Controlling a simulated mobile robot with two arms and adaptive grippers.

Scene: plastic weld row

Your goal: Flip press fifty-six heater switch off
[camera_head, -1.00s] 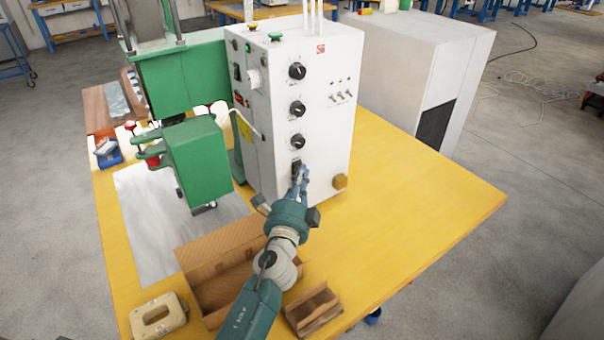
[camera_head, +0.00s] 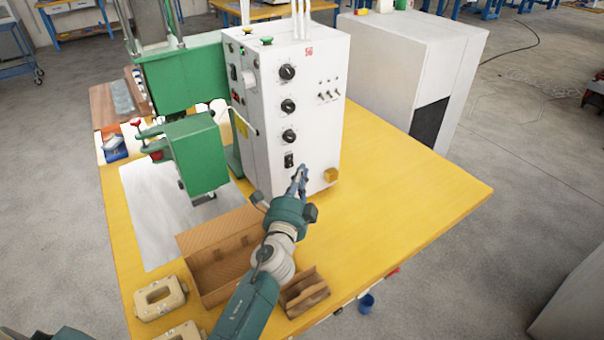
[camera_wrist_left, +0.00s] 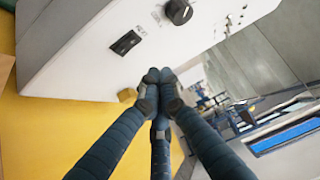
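The white control box (camera_head: 322,130) stands on the yellow table. On its front, under a column of black knobs, is a black rocker switch (camera_head: 289,160), which I take as the heater switch; its label is too small to read surely. The switch also shows in the left wrist view (camera_wrist_left: 125,42), below a black knob. My left gripper (camera_head: 300,174) is in front of the box, to the right of and slightly below the switch, apart from it. In the left wrist view its fingertips (camera_wrist_left: 160,76) are together with nothing between them. My right gripper is not in view.
A green press head (camera_head: 196,155) stands left of the box. An open cardboard box (camera_head: 215,262) and a small wooden holder (camera_head: 305,293) lie near my left arm. A brass-coloured block (camera_head: 331,175) sits at the box's lower right. The table's right side is clear.

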